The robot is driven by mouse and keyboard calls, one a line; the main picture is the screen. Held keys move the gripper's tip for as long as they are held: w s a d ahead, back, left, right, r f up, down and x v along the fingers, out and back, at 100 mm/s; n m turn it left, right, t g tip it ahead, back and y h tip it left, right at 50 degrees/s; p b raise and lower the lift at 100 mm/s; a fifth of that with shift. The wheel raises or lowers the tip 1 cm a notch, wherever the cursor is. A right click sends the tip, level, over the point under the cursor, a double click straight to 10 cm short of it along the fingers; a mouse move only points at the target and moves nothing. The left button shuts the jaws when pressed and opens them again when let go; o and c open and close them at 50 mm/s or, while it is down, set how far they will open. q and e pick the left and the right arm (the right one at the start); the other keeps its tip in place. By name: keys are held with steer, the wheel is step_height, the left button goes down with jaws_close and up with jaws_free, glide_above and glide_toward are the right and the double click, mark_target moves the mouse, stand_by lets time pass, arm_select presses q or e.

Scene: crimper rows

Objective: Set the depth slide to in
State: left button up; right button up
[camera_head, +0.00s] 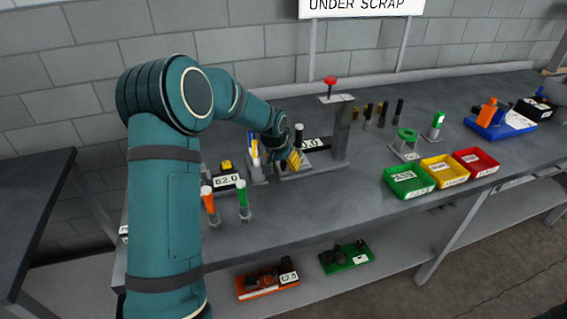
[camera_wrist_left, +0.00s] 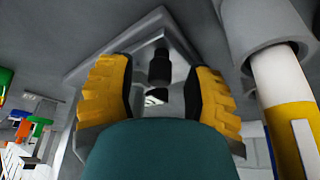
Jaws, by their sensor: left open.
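My left gripper (camera_head: 294,160) has yellow ribbed fingers and stands at the grey base plate (camera_head: 297,172) beside the upright frame. In the left wrist view the left gripper (camera_wrist_left: 160,98) is open. A black knob (camera_wrist_left: 159,70) on a stem shows between and beyond its fingers, with gaps on both sides, over a grey stepped plate (camera_wrist_left: 92,62). This is probably the depth slide. A dark-topped post (camera_head: 299,131) rises behind the gripper in the head view. The slide's setting cannot be read. My right gripper is not in view.
A white post with a yellow band (camera_wrist_left: 290,125) stands close right of the fingers. The grey frame with a red knob (camera_head: 331,82) stands right of the gripper. Orange (camera_head: 207,197) and green (camera_head: 243,193) tools stand in front. Green (camera_head: 409,182), yellow and red bins lie right.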

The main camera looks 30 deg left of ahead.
arm_select(q)
jaws_close()
stand_by(0.4)
steer(key=w+d, duration=0.2)
steer(key=w, duration=0.1)
steer(key=w+d+p, duration=0.1)
steer(key=w+d, duration=0.2)
steer(key=shift+w+d, duration=0.35)
steer(key=shift+d, duration=0.05)
steer(key=shift+c, duration=0.6)
jaws_free()
steer(key=shift+w, duration=0.1)
steer(key=shift+o, duration=0.6)
steer(key=shift+w+d, duration=0.1)
